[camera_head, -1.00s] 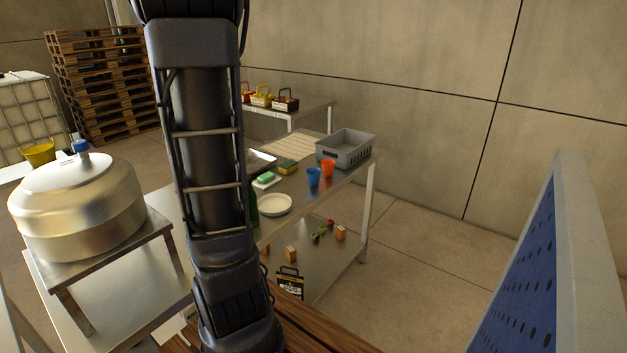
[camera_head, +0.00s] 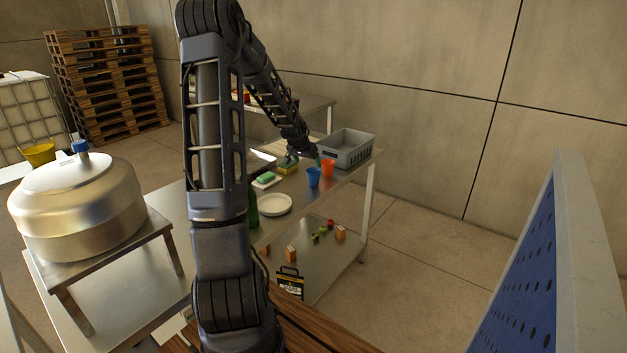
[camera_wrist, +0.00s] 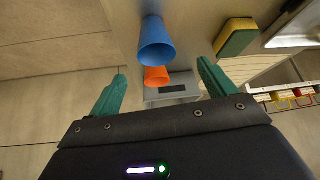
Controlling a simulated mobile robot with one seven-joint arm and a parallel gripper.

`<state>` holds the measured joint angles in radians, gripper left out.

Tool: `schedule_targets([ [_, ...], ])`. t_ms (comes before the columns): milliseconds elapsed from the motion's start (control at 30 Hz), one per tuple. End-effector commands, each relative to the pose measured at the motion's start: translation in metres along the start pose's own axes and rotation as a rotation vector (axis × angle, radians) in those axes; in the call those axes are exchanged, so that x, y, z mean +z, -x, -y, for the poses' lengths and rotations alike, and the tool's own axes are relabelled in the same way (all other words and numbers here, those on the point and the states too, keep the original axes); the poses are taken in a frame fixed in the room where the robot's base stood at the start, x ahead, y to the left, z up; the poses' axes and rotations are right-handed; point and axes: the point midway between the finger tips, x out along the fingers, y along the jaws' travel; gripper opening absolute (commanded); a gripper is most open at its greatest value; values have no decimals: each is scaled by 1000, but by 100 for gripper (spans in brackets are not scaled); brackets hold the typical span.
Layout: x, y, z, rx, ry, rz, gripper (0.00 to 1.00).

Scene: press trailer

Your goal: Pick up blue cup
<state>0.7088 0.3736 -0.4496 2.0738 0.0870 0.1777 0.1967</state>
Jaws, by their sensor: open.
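The blue cup (camera_head: 313,178) stands on the metal table, next to the orange cup (camera_head: 328,169). In the wrist view the blue cup (camera_wrist: 157,42) appears between my two teal fingers, with the orange cup (camera_wrist: 157,76) partly hidden behind it. My gripper (camera_head: 304,162) is over the table, behind and slightly left of the blue cup in the head view. The blue cup looks apart from both fingers.
A grey crate (camera_head: 346,157) stands behind the cups. A yellow-green sponge (camera_wrist: 236,37) lies beside the blue cup. A white plate (camera_head: 275,204), a green bottle (camera_head: 252,206) and a green soap block (camera_head: 265,177) are nearer. A lower shelf holds small blocks.

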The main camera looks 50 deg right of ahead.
Motion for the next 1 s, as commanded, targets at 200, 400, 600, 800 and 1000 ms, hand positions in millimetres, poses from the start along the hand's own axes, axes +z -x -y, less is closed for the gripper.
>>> schedule_targets([
  [200, -2, -20, -8, 13, -9, -3, 83],
  [400, -2, -46, -8, 12, -8, -3, 83],
  [600, -2, -61, -8, 11, -8, -3, 83],
  [800, -1, -69, -7, 10, -8, -3, 83],
  [1000, 2, -92, -7, 11, -8, -1, 83],
])
